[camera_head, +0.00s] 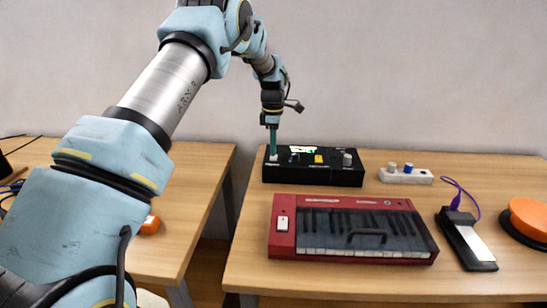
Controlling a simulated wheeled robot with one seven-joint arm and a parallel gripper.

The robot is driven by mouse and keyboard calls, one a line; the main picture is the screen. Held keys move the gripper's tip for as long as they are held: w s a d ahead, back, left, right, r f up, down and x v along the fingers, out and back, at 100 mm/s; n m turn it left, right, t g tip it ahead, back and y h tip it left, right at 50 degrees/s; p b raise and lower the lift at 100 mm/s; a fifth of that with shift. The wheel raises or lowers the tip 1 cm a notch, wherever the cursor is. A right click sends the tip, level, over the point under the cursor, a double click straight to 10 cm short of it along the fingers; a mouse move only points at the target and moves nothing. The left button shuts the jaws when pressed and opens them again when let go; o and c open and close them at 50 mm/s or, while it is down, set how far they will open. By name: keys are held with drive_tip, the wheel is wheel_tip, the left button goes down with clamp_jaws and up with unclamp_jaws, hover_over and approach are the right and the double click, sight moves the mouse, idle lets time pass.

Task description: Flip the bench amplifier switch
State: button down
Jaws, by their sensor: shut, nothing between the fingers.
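A black box (315,173) with controls on top, which looks like the bench amplifier, sits near the back of the right-hand table. Its top has a small pale control (274,157) at the left end, a green display, a yellow part and a grey knob at the right. The pale control may be its switch, but its position is too small to read. My gripper (273,148) points down with its teal fingers shut and empty. The fingertips are at or just above the pale control; I cannot tell whether they touch it.
A red keyboard (283,247) with a white rocker switch (283,223) lies in front of the black box. To the right are a white strip (406,178), a black device (462,235) with a purple cable, and an orange disc (532,215). A gap separates the two tables.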

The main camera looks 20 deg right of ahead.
sight(273, 158)
drive_tip(key=shift+f+b, duration=0.35)
drive_tip(key=shift+f, duration=0.4)
idle(0.3)
drive_tip(key=shift+r+p, duration=2.3)
drive_tip(key=shift+r, duration=1.25)
drive_tip(key=s+a+r+m, duration=0.2)
drive_tip(key=a+r+m, duration=0.1)
drive_tip(key=a, duration=0.9)
drive_tip(key=s+a+r+m, duration=0.2)
drive_tip(key=a+r+m, duration=0.15)
drive_tip(key=a, duration=0.85)
drive_tip(key=s+a+m+t, duration=0.1)
drive_tip(key=s+a+m, duration=0.5)
drive_tip(key=s+a, duration=1)
drive_tip(key=shift+s+a+m+t, duration=0.15)
drive_tip(key=shift+s+m+t, duration=0.2)
drive_tip(key=shift+s, duration=0.25)
